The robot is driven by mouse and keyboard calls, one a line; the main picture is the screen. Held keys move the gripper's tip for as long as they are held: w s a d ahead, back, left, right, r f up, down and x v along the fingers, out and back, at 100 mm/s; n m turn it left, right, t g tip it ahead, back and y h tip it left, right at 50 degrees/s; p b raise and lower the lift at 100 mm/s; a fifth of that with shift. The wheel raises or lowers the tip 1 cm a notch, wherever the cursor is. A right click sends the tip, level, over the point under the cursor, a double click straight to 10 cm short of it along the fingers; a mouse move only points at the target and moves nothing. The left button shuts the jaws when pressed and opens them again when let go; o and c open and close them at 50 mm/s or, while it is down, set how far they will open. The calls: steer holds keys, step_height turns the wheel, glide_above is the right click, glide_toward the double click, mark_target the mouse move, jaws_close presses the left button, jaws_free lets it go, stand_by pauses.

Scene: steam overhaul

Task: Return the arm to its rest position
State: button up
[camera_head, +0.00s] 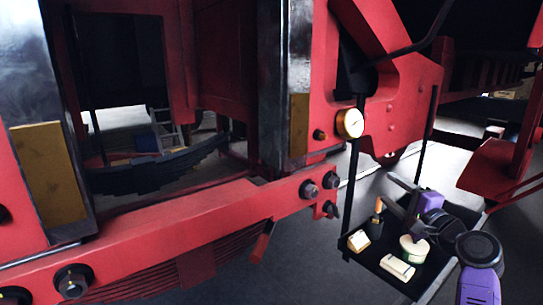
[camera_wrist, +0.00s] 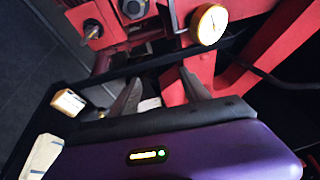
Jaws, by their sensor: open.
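My gripper (camera_wrist: 160,92) shows in the wrist view with its two dark fingers spread apart. I see nothing held between them; a pale item (camera_wrist: 149,104) shows behind the fingers. In the head view my purple and black arm reaches in from the lower right over a hanging black tray (camera_head: 360,262). The fingertips are hard to make out there. The arm is bent and extended over the tray, close to the red locomotive frame (camera_head: 225,212).
The tray holds a small pale box (camera_head: 358,241), a round tub (camera_head: 413,249), a white block (camera_head: 397,267) and a brown-handled tool (camera_head: 377,214). A brass-rimmed gauge (camera_head: 350,123) is above it; in the wrist view the gauge (camera_wrist: 208,24) is beyond the fingers. Bolts (camera_head: 309,190) protrude nearby.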

steer(key=s+d+f+n+h, duration=0.1)
steer(key=s+f+n+h, duration=0.25)
steer(key=s+f, duration=0.55)
steer(key=s+d+f+n+h, duration=0.1)
steer(key=s+f+n+h, duration=0.4)
steer(key=s, duration=0.6)
steer(key=s+a+f+n+g+y, duration=0.1)
steer(key=s+a, duration=0.4)
steer(key=s, duration=0.8)
steer(key=s+a+f+n+g+y+b, duration=0.1)
steer(key=s+a+f+n, duration=0.2)
steer(key=s, duration=1)
steer(key=s+a+f+n+g+y, duration=0.1)
steer(key=s+a, duration=0.5)
steer(key=s, duration=0.8)
steer(key=shift+a+f+n+y+b, duration=0.35)
steer(key=shift+f+n+y, duration=0.2)
steer(key=shift+f+n, duration=0.45)
